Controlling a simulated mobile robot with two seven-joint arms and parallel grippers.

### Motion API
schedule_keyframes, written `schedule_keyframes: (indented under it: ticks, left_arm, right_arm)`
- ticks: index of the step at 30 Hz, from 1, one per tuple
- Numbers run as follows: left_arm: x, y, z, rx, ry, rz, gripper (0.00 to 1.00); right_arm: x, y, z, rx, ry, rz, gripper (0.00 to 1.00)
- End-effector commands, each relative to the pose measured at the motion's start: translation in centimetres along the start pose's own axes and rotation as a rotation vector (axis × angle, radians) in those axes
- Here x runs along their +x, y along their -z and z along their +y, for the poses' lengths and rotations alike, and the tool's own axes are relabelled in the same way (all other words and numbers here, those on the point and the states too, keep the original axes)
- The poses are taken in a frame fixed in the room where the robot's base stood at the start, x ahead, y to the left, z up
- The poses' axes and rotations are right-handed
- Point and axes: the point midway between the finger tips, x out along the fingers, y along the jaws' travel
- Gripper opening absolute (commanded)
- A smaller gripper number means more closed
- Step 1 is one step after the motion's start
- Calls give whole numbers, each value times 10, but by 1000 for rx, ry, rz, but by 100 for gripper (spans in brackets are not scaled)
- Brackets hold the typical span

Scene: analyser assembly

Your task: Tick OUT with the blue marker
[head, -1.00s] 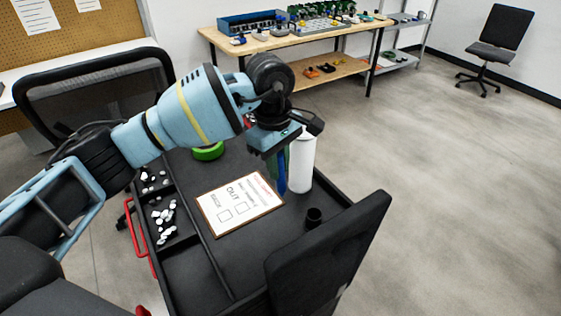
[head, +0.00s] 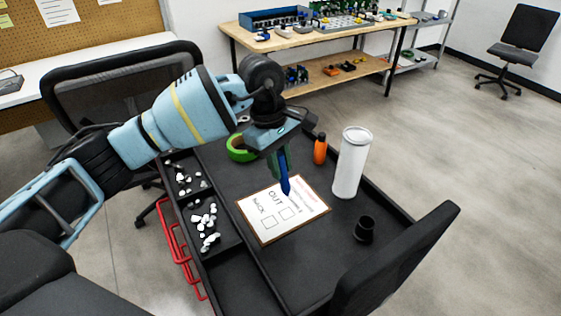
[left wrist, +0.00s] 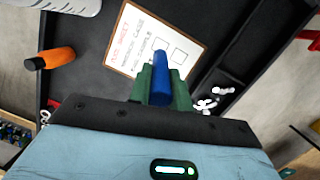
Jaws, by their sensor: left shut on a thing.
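My left gripper (head: 279,152) is shut on the blue marker (head: 285,184), which points down over the far part of the printed card (head: 259,233). The card lies flat on the dark cart top, with the word OUT and two boxes that look empty. In the left wrist view, the green fingers (left wrist: 162,88) hold the marker (left wrist: 160,70) between them. Its tip overlaps the card (left wrist: 130,48) near the boxes. I cannot tell whether the tip touches the card. My right gripper is not in view.
A white cylinder (head: 350,165), an orange bottle (head: 320,150) and a black cup (head: 364,230) stand right of the card. A green tape roll (head: 238,149) lies behind it. A side tray of white pieces (head: 207,222) is at the left. The cart surface near the card is clear.

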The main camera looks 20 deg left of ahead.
Motion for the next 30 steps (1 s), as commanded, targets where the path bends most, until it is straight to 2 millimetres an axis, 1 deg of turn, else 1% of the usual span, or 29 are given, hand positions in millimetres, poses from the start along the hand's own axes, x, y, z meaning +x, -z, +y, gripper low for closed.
schedule_keyframes:
  ticks: [8, 13, 17, 27, 30]
  left_arm:
    - [1, 0, 0, 0, -1, -2, 0]
    - [7, 2, 0, 0, 0, -2, 0]
    - [16, 3, -1, -1, 1, -2, 0]
    - [49, 10, -3, -1, 2, -3, 0]
    - [55, 11, -3, -1, 1, -2, 0]
  right_arm:
    - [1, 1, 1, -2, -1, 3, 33]
    - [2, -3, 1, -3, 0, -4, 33]
    - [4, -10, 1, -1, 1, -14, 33]
    - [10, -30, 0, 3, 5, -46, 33]
    - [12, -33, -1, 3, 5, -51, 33]
